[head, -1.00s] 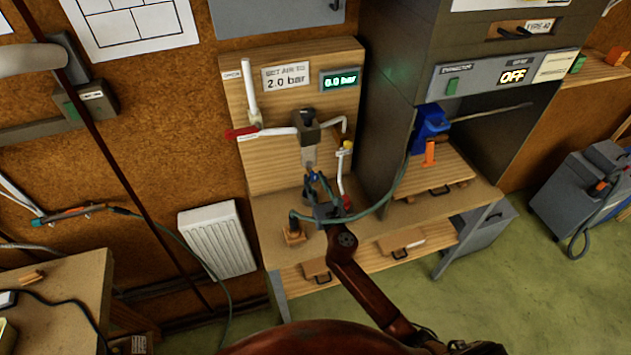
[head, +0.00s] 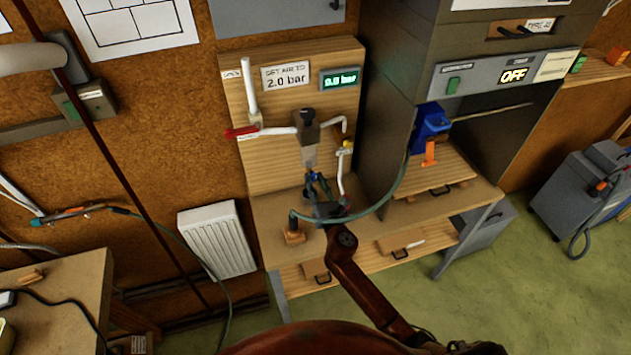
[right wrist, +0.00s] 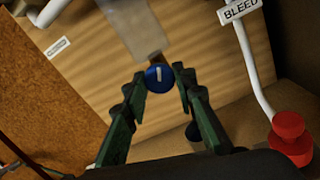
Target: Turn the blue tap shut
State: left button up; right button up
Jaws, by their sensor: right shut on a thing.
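The blue tap (right wrist: 159,77) is a small round knob with a short white mark, seen in the right wrist view below a clear bowl (right wrist: 134,27). The mark stands nearly upright in that view. My right gripper (right wrist: 161,84) is shut on the tap, with one dark green fingertip on each side of it. In the head view my right gripper (head: 316,181) reaches up to the underside of the bowl (head: 309,157), and its fingers mostly hide the tap. My left gripper is not in view.
A green hose (head: 372,211) loops beside my right gripper. A white pipe with a yellow part (head: 347,146) runs down close on the right. A red knob (right wrist: 290,138) is near the "BLEED" label. A red-handled lever (head: 241,132) and pressure display (head: 340,79) are above.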

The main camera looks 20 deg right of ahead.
jog(key=m, duration=0.6)
jog(key=shift+a+b, duration=0.1)
jog(key=shift+b, duration=0.25)
jog(key=m, duration=0.5)
jog(key=shift+m, duration=0.4)
jog(key=o, duration=1.1)
jog(key=shift+o, duration=0.2)
